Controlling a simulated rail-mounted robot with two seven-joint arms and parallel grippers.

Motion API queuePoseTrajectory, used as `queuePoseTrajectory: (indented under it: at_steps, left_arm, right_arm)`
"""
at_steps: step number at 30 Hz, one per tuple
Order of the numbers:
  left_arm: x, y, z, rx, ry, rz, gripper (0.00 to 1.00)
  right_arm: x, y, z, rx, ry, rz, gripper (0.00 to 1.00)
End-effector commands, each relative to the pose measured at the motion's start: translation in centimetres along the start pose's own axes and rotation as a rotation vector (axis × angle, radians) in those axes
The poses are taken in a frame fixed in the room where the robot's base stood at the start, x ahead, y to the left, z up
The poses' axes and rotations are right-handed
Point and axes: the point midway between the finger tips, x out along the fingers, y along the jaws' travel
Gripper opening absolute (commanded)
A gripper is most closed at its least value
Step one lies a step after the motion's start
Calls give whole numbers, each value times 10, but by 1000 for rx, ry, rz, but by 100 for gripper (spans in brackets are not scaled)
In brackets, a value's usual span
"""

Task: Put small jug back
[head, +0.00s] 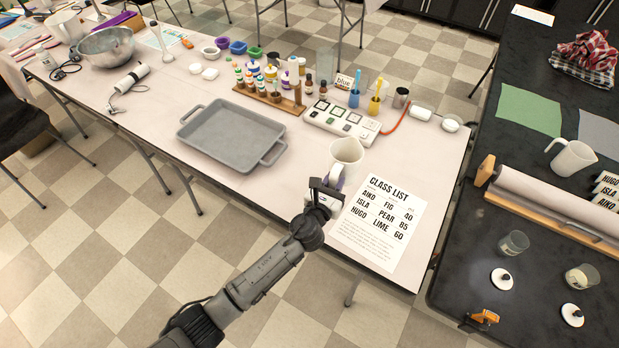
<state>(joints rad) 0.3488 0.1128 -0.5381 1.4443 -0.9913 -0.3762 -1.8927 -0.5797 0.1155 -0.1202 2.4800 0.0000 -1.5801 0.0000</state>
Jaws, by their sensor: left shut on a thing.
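A small cream-white jug (347,152) is at the front edge of the pale table (225,175), upright, with its open mouth showing. My left gripper (331,181) is shut on the jug at its near side, seemingly at the handle, which the fingers partly hide. I cannot tell whether the jug's base touches the table. My right gripper is not in view.
A grey tray (231,133) lies left of the jug. A white panel (341,122) and bottles in a wooden rack (268,96) stand behind. A class list (380,222) lies to the right. Another white jug (572,158) stands on the black counter (535,150).

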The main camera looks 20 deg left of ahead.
Motion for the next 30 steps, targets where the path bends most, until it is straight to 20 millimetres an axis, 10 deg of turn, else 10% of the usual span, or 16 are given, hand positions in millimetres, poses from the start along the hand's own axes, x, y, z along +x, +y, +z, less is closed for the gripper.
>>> queuePoseTrajectory:
  at_steps: [18, 30]
  left_arm:
    - [17, 95, -60, 1, 0, 2, 0]
    - [21, 116, -72, -1, 0, 1, 0]
  right_arm:
    - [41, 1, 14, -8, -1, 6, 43]
    - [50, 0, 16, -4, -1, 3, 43]
